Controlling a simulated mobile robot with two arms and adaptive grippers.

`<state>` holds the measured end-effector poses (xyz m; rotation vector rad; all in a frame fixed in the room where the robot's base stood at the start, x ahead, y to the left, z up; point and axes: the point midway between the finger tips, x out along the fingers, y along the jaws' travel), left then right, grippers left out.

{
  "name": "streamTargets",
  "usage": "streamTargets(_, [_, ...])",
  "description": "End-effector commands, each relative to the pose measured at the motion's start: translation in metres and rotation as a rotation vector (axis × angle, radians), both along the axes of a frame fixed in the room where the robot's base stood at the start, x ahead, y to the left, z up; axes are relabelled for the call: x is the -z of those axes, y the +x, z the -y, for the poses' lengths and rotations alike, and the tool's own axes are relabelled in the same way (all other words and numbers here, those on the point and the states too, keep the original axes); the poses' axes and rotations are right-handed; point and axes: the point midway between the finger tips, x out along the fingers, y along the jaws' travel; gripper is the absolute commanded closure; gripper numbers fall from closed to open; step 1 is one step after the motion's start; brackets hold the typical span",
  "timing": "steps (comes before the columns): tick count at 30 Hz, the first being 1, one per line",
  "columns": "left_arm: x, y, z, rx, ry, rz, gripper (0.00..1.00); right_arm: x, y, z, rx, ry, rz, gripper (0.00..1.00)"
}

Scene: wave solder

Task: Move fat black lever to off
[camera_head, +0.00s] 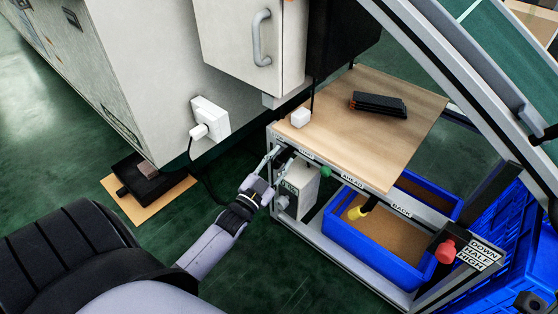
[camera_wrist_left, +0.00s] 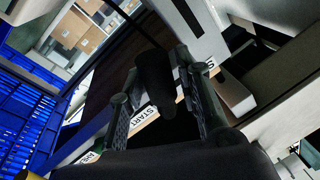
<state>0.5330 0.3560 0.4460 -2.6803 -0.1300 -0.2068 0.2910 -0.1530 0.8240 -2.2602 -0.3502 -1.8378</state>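The fat black lever (camera_wrist_left: 155,82) shows in the left wrist view as a thick dark rounded handle in front of a rail with a START label (camera_wrist_left: 148,116). My left gripper (camera_head: 277,158) is at the left end of the bench's front rail in the head view. In the left wrist view its two fingers stand apart, one on each side of the lever. I cannot tell whether either finger touches it. In the head view the gripper mostly hides the lever. An OFF label cannot be read. My right gripper is not in view.
A green knob (camera_head: 326,171), a yellow knob (camera_head: 357,213) and a red knob (camera_head: 446,251) lie further right along the bench. A wooden top (camera_head: 365,135) carries black pieces (camera_head: 378,104). A blue crate (camera_head: 375,255) sits below. A grey cabinet (camera_head: 165,60) stands left.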

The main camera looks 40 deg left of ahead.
Motion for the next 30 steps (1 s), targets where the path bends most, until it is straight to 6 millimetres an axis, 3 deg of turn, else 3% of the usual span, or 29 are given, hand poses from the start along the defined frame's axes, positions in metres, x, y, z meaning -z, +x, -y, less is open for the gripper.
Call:
streamTargets(8, [0.002,-0.007,0.000,0.000,-0.002,-0.001,0.69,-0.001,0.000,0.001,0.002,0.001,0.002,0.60])
streamTargets(22, [0.017,-0.096,0.006,0.000,-0.001,-0.003,0.69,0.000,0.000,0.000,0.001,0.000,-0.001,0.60])
streamTargets(30, [0.020,-0.118,0.007,0.000,-0.001,-0.001,0.69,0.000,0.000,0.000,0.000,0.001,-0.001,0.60])
